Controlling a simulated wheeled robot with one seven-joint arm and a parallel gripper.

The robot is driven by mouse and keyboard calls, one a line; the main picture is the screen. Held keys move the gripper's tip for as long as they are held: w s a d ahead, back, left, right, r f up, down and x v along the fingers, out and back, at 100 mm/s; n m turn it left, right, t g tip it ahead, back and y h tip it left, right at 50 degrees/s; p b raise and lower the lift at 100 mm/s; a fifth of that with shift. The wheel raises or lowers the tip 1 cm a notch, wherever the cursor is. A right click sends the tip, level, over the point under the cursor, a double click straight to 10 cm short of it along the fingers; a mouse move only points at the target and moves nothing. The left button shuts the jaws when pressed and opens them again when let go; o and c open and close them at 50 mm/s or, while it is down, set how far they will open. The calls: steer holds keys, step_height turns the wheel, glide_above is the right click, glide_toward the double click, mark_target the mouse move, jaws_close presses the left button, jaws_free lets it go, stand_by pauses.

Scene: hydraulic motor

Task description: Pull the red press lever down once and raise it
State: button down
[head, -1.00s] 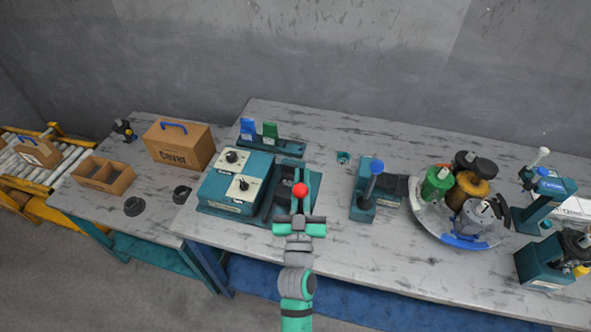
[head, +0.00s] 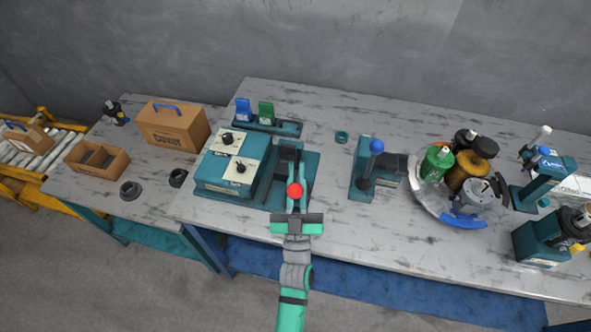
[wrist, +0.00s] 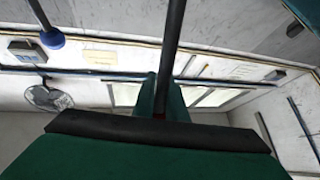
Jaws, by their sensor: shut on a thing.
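The red press lever shows its red ball knob (head: 295,190) at the front of the teal press (head: 311,170), near the middle of the bench. My gripper (head: 297,208) is at the lever, just below the knob in the head view. In the wrist view, the two green fingers (wrist: 160,98) are shut on the lever's dark rod (wrist: 172,35), which runs upward between them. The rod's lower part is hidden behind my gripper.
A blue-knobbed press (head: 366,178) stands to the right, with clear bench between. A round tray (head: 424,205) of motor parts is further right. Blue and green holders (head: 270,126) stand behind.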

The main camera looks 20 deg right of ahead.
steer(key=shift+s+a+f, duration=0.1)
steer(key=shift+s+a, duration=0.05)
steer(key=shift+a, duration=0.05)
stand_by(0.4)
steer(key=c, duration=1.8)
jaws_free()
steer(key=shift+d, duration=0.1)
steer(key=shift+s+a+f, duration=0.2)
steer(key=shift+s+f, duration=0.05)
steer(key=shift+s, duration=0.1)
steer(key=s+a, duration=0.5)
steer(key=s, duration=0.6)
steer(key=shift+s+d, duration=0.1)
